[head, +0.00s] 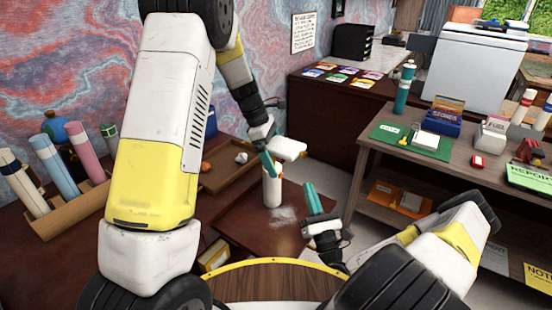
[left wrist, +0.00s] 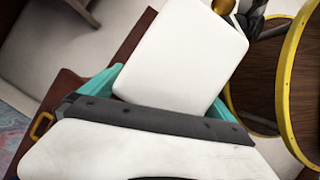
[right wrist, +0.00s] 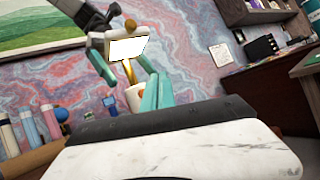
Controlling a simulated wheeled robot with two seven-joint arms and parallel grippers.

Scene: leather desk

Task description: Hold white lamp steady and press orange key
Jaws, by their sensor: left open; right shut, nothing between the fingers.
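The white lamp stands on the dark red desk, with its white base (head: 272,191) upright and its white head (head: 291,149) above. In the right wrist view the head (right wrist: 128,49) glows on a yellow stem, over a white base (right wrist: 133,98). My left gripper (head: 268,163) is open at the lamp; in the left wrist view its teal fingers lie either side of the white head (left wrist: 180,60). Contact is unclear. My right gripper (head: 312,196) is shut and empty, right of the base and apart from it. I cannot make out the orange key for certain.
A wooden tray (head: 222,178) with small objects lies left of the lamp. A box of coloured tubes (head: 75,206) stands far left. A shelf unit (head: 460,168) with signs and boxes is at right. The desk front (head: 250,232) near the lamp is mostly clear.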

